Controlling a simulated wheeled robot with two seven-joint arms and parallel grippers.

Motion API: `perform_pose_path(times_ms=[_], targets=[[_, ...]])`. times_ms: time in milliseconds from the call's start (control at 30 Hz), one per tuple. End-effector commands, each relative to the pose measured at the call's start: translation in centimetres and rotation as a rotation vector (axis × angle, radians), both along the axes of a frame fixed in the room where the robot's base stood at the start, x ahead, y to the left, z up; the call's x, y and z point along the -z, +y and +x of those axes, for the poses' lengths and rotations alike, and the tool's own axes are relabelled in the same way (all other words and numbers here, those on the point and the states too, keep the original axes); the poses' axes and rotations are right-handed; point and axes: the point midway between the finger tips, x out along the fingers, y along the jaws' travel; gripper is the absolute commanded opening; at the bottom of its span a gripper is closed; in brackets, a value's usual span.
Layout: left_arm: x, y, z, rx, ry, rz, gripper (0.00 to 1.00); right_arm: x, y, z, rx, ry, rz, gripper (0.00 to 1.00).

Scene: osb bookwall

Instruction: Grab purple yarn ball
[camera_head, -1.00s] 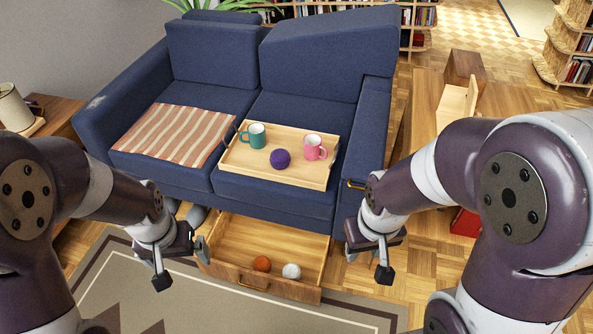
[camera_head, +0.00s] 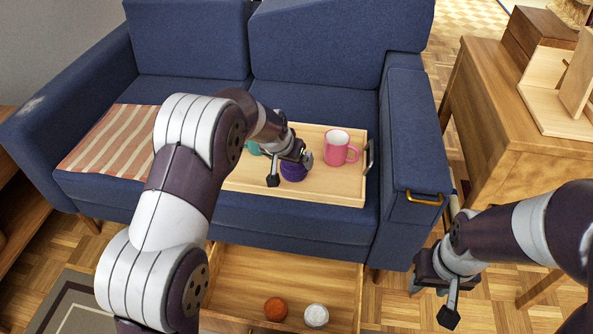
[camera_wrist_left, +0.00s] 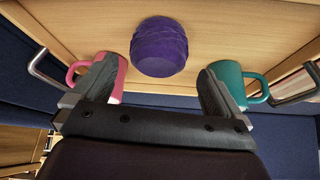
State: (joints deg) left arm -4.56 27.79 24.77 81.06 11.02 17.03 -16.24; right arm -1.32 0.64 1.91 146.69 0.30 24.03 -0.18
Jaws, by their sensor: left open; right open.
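The purple yarn ball (camera_head: 294,172) sits on the wooden tray (camera_head: 345,199) on the sofa. My left gripper (camera_head: 290,168) is at the ball, open, one finger to each side in the head view and partly covering it. In the left wrist view the purple ball (camera_wrist_left: 160,47) shows centred ahead of the gap between the open fingers (camera_wrist_left: 158,92); I cannot tell whether they touch it. My right gripper (camera_head: 431,300) is open and empty, low in front of the sofa's right arm.
A pink mug (camera_head: 336,150) stands right of the ball; a teal mug (camera_head: 252,147) is mostly hidden behind my left arm. The open drawer (camera_head: 235,270) below holds an orange ball (camera_head: 276,309) and a white ball (camera_head: 316,315). A wooden table (camera_head: 487,110) stands right.

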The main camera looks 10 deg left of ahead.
Motion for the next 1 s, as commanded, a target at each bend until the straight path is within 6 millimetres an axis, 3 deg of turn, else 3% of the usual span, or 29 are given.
perform_pose_path(times_ms=[200,300,567,600,733,767,1000], targets=[[3.7,-0.5,1.7,0.0,-0.002,0.0,1.0,3.0,0.0,0.0,0.0,-0.001,0.0,0.43],[4.7,-0.7,2.5,-0.001,0.0,0.0,1.0,3.6,0.0,0.0,0.0,0.0,0.0,0.43],[4.8,-0.8,2.9,-0.001,-0.001,-0.001,1.0,3.5,0.0,0.0,0.0,-0.001,0.0,0.43],[4.8,-0.8,2.9,-0.001,-0.001,-0.001,0.97,3.5,0.0,0.0,0.0,-0.001,0.0,0.43],[4.8,-0.8,2.8,-0.001,-0.001,-0.001,0.54,3.5,0.0,0.0,0.0,-0.001,0.0,0.43],[4.8,-0.8,2.8,-0.001,-0.001,-0.001,0.5,3.5,0.0,0.0,0.0,-0.001,0.0,0.43],[4.8,-0.8,2.8,-0.001,-0.001,-0.001,0.5,3.5,0.0,0.0,0.0,-0.001,0.0,0.43]])
